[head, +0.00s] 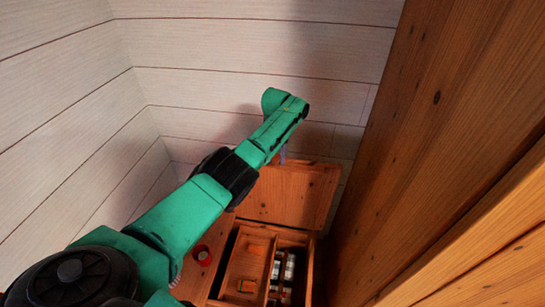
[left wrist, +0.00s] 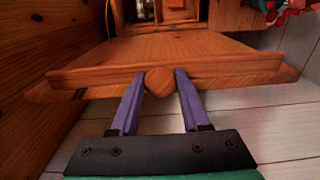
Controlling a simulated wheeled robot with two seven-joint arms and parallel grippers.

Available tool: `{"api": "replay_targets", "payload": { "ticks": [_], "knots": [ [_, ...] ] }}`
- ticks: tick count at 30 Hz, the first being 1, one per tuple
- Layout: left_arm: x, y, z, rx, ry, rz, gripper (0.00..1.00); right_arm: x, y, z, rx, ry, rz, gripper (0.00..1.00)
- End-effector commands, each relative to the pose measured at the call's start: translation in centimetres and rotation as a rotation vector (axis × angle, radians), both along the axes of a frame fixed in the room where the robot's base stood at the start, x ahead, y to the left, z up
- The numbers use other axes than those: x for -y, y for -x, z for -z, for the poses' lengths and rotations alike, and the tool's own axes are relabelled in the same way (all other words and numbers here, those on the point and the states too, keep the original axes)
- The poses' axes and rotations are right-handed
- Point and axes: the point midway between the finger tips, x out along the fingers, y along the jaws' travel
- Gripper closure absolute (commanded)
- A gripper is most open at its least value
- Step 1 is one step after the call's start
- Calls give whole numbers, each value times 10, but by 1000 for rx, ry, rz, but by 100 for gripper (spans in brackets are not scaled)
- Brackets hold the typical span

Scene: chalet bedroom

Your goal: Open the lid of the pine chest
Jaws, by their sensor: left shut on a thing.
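The pine chest (head: 309,272) stands at the lower middle of the head view, open at the top. Its lid (head: 300,195) stands raised at the back, near the white plank wall. In the left wrist view the lid (left wrist: 150,48) runs across the picture, with a round wooden knob (left wrist: 159,82) at its edge. My left gripper (left wrist: 158,78) is shut on this knob, one purple finger on each side. In the head view my left gripper (head: 283,155) is mostly hidden behind my green arm, at the lid's top edge. My right gripper is not in view.
Inside the chest are a wooden tray (head: 247,262) and several small items (head: 284,268). Tall wooden boards (head: 440,130) close off the right side. The white plank wall (head: 220,60) is close behind.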

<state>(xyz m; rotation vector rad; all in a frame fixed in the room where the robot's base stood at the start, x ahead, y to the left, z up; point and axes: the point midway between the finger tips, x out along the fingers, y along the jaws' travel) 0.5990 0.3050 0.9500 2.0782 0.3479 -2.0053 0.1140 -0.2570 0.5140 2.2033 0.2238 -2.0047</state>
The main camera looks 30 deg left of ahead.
Motion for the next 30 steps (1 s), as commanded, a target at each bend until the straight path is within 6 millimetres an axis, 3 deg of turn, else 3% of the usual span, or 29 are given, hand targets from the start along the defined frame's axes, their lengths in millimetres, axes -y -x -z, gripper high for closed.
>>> {"api": "replay_targets", "payload": {
  "ticks": [8, 9, 11, 23, 30],
  "knots": [
    [0, 2, 3, -9, 1, -2, 100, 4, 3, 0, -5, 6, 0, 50],
    [0, 2, 3, -9, 1, -2, 42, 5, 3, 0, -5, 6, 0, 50],
    [0, 2, 3, -9, 1, -2, 24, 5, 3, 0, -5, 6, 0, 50],
    [0, 1, -5, -4, 0, -1, 24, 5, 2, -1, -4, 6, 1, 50],
    [0, 1, -50, 1, 2, 0, 24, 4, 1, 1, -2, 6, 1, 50]
  ]
}}
